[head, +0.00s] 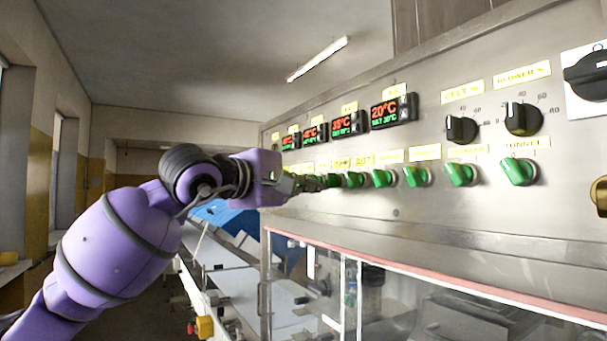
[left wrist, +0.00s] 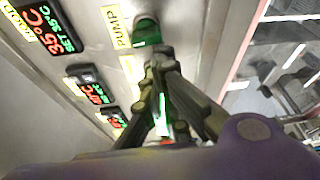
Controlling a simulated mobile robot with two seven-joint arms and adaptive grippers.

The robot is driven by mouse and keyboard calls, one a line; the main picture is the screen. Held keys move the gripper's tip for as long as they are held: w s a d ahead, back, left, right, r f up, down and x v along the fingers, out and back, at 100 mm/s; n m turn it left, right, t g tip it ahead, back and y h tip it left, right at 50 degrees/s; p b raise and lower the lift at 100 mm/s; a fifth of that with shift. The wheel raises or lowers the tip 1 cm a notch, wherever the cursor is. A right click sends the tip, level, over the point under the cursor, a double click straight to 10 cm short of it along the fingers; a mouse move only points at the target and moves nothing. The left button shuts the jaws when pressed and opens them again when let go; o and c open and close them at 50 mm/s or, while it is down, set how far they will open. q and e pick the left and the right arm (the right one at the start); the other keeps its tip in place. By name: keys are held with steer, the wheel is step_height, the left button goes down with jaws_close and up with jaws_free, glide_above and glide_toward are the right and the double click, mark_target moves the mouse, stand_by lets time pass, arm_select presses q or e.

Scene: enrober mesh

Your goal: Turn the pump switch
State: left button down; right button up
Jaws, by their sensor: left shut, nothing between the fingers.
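The pump switch (left wrist: 147,32) is a green rotary knob beside a yellow PUMP label (left wrist: 116,27) in the left wrist view. My left gripper (left wrist: 160,62) is shut and empty, its tips close to this knob; I cannot tell whether they touch it. More green shows between the finger links, lower in that view. In the head view, my left gripper (head: 322,183) is at the row of green knobs on the steel control panel (head: 450,215), and partly hides the far ones. The small labels there are hard to read. My right gripper is not in view.
Other green knobs (head: 416,176) continue to the right. Temperature displays (head: 393,110) and black dials (head: 522,118) sit above them. A red-edged clear enclosure (head: 440,300) is below the panel. A conveyor line (head: 235,285) runs to the left. Open space lies in front of the panel.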

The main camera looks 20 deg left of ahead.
arm_select(q)
steer(key=shift+s+d+f+n+g, duration=0.25)
steer(key=shift+d+f+n, duration=0.2)
steer(key=shift+n, duration=0.35)
stand_by(0.4)
